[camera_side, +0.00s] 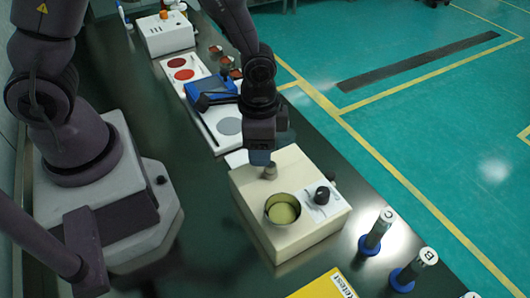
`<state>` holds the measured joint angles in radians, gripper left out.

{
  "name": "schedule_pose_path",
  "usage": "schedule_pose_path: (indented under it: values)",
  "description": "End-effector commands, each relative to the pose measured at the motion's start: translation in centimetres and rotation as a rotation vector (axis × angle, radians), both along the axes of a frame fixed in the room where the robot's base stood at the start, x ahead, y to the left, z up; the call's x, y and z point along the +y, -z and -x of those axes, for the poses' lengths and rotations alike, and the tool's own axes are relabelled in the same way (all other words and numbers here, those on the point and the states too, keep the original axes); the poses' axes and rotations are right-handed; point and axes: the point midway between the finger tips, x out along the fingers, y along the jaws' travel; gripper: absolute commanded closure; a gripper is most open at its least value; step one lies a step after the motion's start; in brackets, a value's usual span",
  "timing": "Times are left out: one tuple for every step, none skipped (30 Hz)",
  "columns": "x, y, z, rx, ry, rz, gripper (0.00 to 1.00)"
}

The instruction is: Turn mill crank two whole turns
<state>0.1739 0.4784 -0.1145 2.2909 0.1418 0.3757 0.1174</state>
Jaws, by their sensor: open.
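My gripper (260,159) points down over the back left part of a beige box (290,240). Its fingertips are just above or beside a small grey post (270,172) on the box top; I cannot tell whether they touch. The jaws are open, with nothing visibly held. The box top also has a round metal cup (270,206) with yellow-green material inside and a black knob (322,195) on a white panel. No part is clearly recognisable as a mill crank; my wrist hides some of the area behind the box.
A blue device (212,87) with a black arm stands behind, near a white board with red discs (181,74) and a grey disc (229,126). A white box (166,34) is farther back.

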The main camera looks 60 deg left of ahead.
Motion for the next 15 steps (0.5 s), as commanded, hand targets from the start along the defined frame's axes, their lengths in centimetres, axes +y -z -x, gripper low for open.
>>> schedule_pose_path:
  values:
    - [0.0,-0.1,0.0,0.001,-0.001,0.0,0.49]
    - [0.0,-0.2,0.0,0.001,-0.001,0.0,0.49]
    - [0.0,-0.4,0.0,0.0,-0.001,0.0,0.49]
    - [0.0,-0.7,0.0,-0.001,-0.001,0.0,0.49]
    - [0.0,-1.0,-0.1,-0.002,-0.001,0.0,0.49]
    - [0.0,-1.4,0.0,-0.001,-0.001,0.0,0.49]
    - [0.1,-1.7,0.0,-0.002,-0.002,0.0,0.49]
    - [0.1,-2.0,0.0,-0.002,-0.002,0.0,0.49]
    - [0.1,-2.4,0.0,-0.001,-0.002,0.0,0.49]
    - [0.1,-2.7,0.0,-0.002,-0.002,0.0,0.49]
    - [0.1,-3.0,0.0,-0.002,-0.002,0.0,0.49]
    - [0.1,-3.4,0.0,-0.001,-0.002,0.0,0.49]
    - [0.1,-3.7,0.0,-0.003,-0.002,-0.001,0.49]
    - [0.1,-4.0,0.0,-0.001,-0.002,0.0,0.49]
    - [0.1,-4.4,0.0,0.0,-0.002,-0.001,0.49]
